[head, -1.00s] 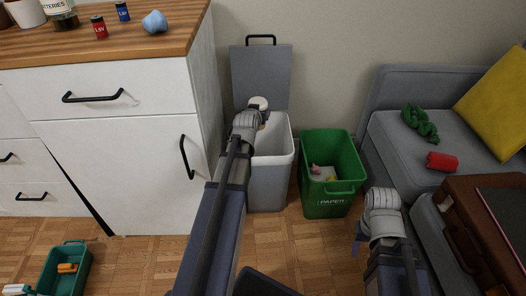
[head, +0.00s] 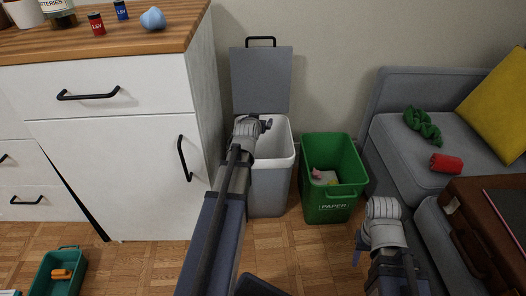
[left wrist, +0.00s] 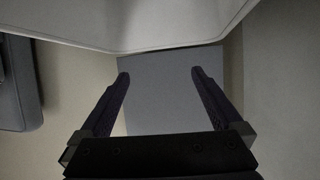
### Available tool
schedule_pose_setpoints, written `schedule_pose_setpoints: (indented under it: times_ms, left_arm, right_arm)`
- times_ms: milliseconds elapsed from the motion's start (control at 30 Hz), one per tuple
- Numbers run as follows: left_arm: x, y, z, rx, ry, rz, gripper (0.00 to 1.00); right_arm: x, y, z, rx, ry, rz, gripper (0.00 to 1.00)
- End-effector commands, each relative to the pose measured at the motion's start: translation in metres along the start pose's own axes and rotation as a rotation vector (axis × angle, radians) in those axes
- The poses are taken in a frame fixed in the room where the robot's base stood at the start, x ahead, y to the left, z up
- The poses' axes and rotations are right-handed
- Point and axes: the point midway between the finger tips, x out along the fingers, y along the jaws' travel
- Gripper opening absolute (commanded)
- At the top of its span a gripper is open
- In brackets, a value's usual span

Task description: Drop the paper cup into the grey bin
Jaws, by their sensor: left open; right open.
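The grey bin (head: 268,190) stands on the floor beside the white cabinet, its lid (head: 260,80) raised against the wall. My left gripper (head: 267,124) is over the bin's open mouth. In the left wrist view the two fingers of my left gripper (left wrist: 158,75) are spread apart with nothing between them. The paper cup is not visible in either current view. The bin's inside is partly hidden by my left arm. My right gripper (head: 359,247) is open, low in front of the green bin and the sofa, with no object visible in it.
A green paper bin (head: 322,212) stands just right of the grey bin, with some items inside. A sofa (head: 385,130) and a brown case (head: 475,215) are at the right. The cabinet (head: 110,150) is close on the left. A teal tray (head: 43,281) lies on the floor.

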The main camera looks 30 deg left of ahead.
Motion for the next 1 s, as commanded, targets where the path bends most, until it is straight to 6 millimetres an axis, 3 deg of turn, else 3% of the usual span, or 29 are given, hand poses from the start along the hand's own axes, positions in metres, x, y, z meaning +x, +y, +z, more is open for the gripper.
schedule_pose_setpoints:
  times_ms: [167, 600, 1000]
  left_arm:
    - [-0.011, 0.000, -0.001, 0.000, 0.000, 0.000, 1.00]
    - [-0.075, 0.000, -0.001, 0.001, 0.000, 0.000, 1.00]
    - [-0.078, 0.000, 0.000, 0.000, 0.000, 0.000, 1.00]
  right_arm:
    - [-0.005, 0.001, 0.000, 0.000, 0.000, 0.000, 0.50]
    - [-0.034, 0.003, 0.002, 0.000, -0.001, 0.000, 0.50]
    - [-0.033, 0.003, 0.002, 0.000, -0.002, 0.000, 0.50]
